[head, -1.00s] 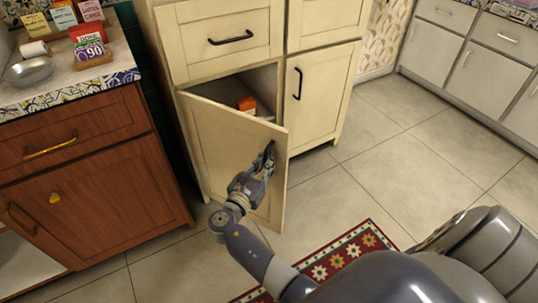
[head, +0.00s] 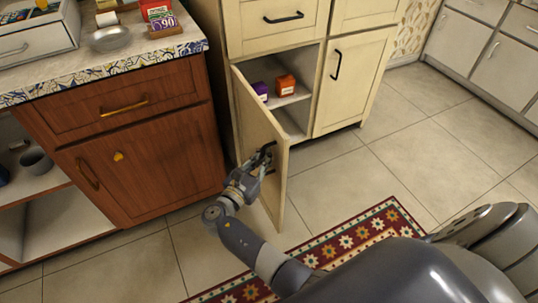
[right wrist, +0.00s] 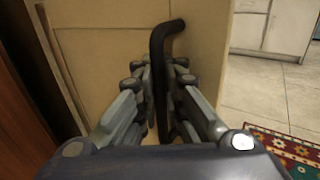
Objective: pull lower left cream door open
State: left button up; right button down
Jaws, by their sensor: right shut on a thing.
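The lower left cream door (head: 258,137) stands wide open in the head view, swung out toward me on its left side. Its black handle (right wrist: 159,62) runs between the fingers of my right gripper (right wrist: 162,92) in the right wrist view. In the head view my right gripper (head: 262,160) is shut on this handle near the door's free edge. The cream cabinet's inside shows a shelf (head: 297,95) with an orange box (head: 285,84) and a purple box (head: 261,90) on it. My left gripper is not in view.
A brown wooden cabinet (head: 150,150) with a tiled counter stands close to the left of the door. A red patterned rug (head: 345,238) lies on the floor in front. Grey floor tiles to the right are clear.

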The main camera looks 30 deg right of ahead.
jog(key=shift+s+a+f, duration=0.1)
jog(key=shift+s+f, duration=0.2)
jog(key=shift+f, duration=0.05)
jog(key=c, duration=1.7)
grip_release()
jog(key=shift+r, duration=0.15)
jog(key=shift+w+r, duration=0.1)
